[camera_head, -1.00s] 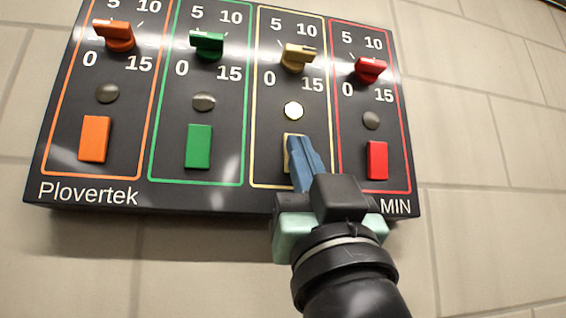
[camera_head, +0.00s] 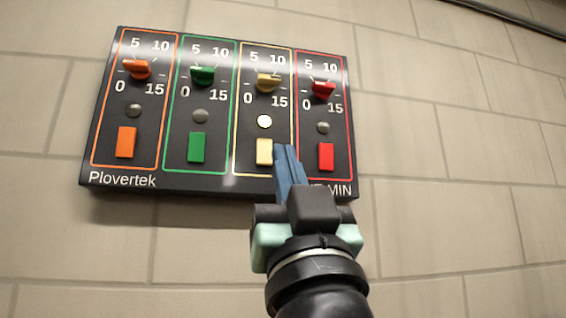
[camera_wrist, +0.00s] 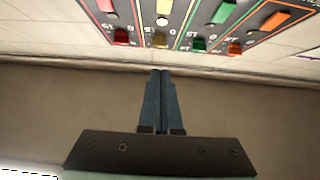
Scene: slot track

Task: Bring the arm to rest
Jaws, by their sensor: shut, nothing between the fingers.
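My gripper (camera_head: 286,160) is shut and empty, its blue fingers pressed together and pointing up toward the wall panel. In the head view the fingers overlap the panel's lower edge, between the yellow button (camera_head: 264,151) and the red button (camera_head: 326,157). In the wrist view the shut fingers (camera_wrist: 160,80) show in the middle, with the panel beyond their tips. The black Plovertek timer panel (camera_head: 225,183) hangs on the wall. The round lamp (camera_head: 264,121) in the yellow column is lit; the other lamps are dark. The fingers cover part of the panel's lower lettering.
The panel also carries an orange button (camera_head: 126,142), a green button (camera_head: 197,147) and a dial above each button. The tiled wall (camera_head: 450,180) is bare right of the panel and below it. A dark pipe-like strip runs along the top right.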

